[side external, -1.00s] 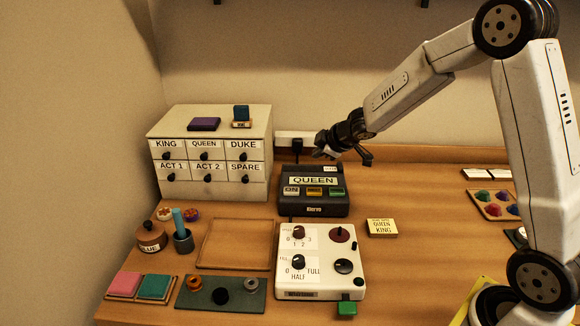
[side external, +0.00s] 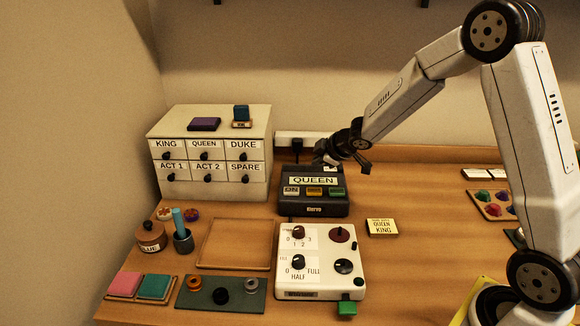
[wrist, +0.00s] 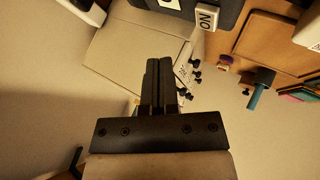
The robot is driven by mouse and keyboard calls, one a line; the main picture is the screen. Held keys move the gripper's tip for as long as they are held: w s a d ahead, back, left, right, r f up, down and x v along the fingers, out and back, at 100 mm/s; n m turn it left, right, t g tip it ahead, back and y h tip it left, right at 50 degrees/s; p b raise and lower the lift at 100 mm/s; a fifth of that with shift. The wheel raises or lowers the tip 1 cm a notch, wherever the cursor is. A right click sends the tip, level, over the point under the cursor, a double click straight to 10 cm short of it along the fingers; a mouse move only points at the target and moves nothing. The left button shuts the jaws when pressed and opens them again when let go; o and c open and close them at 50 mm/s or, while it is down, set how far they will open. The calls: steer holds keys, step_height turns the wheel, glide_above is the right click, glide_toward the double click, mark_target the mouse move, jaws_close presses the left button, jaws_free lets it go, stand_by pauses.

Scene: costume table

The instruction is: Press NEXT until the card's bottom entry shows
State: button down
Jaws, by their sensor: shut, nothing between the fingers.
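The dark device (side external: 313,205) stands at the table's back middle, its display (side external: 313,181) reading QUEEN. Below the display is a row of keys: a pale ON key (side external: 291,190), a yellow key (side external: 314,191) and a green key (side external: 336,191); the lettering on the last two is too small to read. A yellow card (side external: 381,227) lies right of the device, with QUEEN above KING as its bottom line. My gripper (side external: 325,158) hangs above the device's back edge, apart from the keys. In the wrist view its fingers (wrist: 158,65) are shut and empty, with the ON key (wrist: 207,17) off to the right.
A white drawer cabinet (side external: 209,163) stands left of the device. A white knob panel (side external: 321,262) is in front. A wooden tray (side external: 237,266) lies to the left. Paint or gem pieces sit in a tray (side external: 490,208) at right.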

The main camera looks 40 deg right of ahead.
mark_target(312, 188)
steer(key=shift+f, duration=3.25)
steer(key=shift+f, duration=0.2)
steer(key=shift+f, duration=0.25)
steer(key=shift+f, duration=0.45)
stand_by(0.8)
steer(key=shift+r, duration=0.9)
steer(key=shift+r, duration=0.15)
steer(key=shift+r, duration=2.35)
